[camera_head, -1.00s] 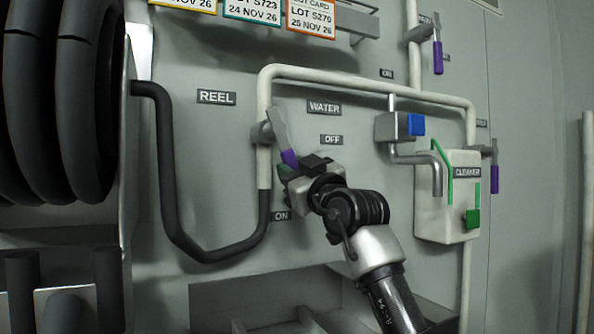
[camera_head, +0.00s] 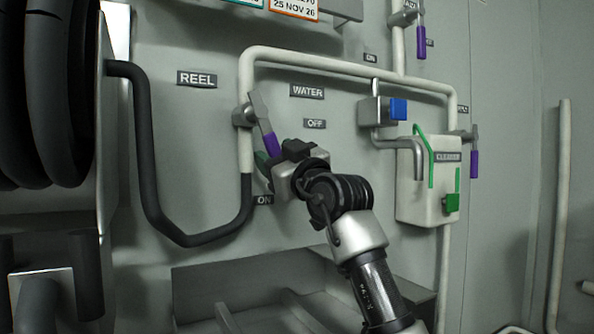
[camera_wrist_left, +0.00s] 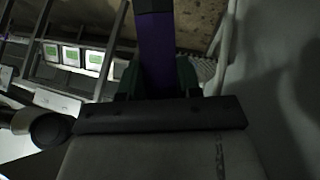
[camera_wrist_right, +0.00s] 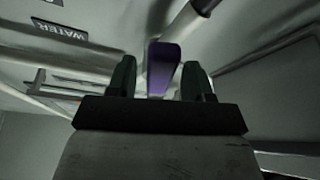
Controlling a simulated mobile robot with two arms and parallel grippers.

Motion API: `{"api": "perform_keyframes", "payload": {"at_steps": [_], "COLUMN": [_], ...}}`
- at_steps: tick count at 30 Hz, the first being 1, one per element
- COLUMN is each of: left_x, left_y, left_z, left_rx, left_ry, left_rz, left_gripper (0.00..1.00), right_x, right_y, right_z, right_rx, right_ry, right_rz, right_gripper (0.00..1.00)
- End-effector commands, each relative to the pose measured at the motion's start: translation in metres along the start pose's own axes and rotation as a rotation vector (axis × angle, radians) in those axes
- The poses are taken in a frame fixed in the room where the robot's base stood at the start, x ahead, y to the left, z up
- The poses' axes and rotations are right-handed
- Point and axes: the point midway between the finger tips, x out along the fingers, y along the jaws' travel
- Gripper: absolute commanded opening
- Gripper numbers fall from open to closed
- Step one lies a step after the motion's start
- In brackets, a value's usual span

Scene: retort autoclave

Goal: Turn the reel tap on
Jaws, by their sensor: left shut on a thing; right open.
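The reel tap is a grey lever (camera_head: 257,108) with a purple grip (camera_head: 268,142), on the white pipe left of the WATER label. It slants down and right, between the OFF label (camera_head: 315,124) and the ON label (camera_head: 264,199). My right gripper (camera_head: 271,163) is at the lower end of the purple grip. In the right wrist view the purple grip (camera_wrist_right: 163,68) shows between its open, dark green fingers, with gaps on both sides. My left gripper (camera_wrist_left: 158,78) is outside the head view. Its wrist view shows it shut on a purple bar (camera_wrist_left: 156,45) with a dark end.
The REEL label (camera_head: 197,79) and a dark hose (camera_head: 147,165) are left of the tap. A blue-buttoned valve (camera_head: 384,110) and a white cleaner box (camera_head: 418,195) stand to the right. A grey trough (camera_head: 215,275) juts out below.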

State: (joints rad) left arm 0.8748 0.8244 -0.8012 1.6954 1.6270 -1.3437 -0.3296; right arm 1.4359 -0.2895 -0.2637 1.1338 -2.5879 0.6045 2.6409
Motion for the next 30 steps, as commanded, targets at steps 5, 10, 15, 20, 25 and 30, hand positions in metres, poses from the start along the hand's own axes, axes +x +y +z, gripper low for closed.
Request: {"api": "perform_keyframes", "payload": {"at_steps": [5,10,15,20,25,30], "left_x": [0.0,-0.001,-0.001,-0.001,-0.001,-0.001], "left_y": [0.0,0.0,0.0,0.0,0.0,0.0], "left_z": [-0.001,-0.001,-0.001,-0.001,-0.001,-0.001], "left_rx": [0.001,0.001,0.001,0.001,0.001,0.001], "left_ry": [0.001,0.001,0.001,0.001,0.001,0.001], "left_rz": [0.0,0.0,0.0,0.0,0.0,0.0], "left_gripper": [0.0,0.0,0.0,0.0,0.0,0.0], "right_x": [-0.024,-0.055,-0.084,-0.103,-0.112,-0.113], "right_y": [0.001,0.0,0.0,0.0,0.0,0.0], "right_z": [0.002,0.002,0.002,0.002,0.002,0.002], "right_rx": [0.002,0.001,0.001,0.001,0.0,0.0], "right_ry": [0.0,0.0,-0.001,-0.002,-0.003,-0.003], "right_rz": [0.003,0.003,0.003,0.002,0.002,0.002], "right_gripper": [0.51,0.51,0.51,0.51,0.51,0.51]}}
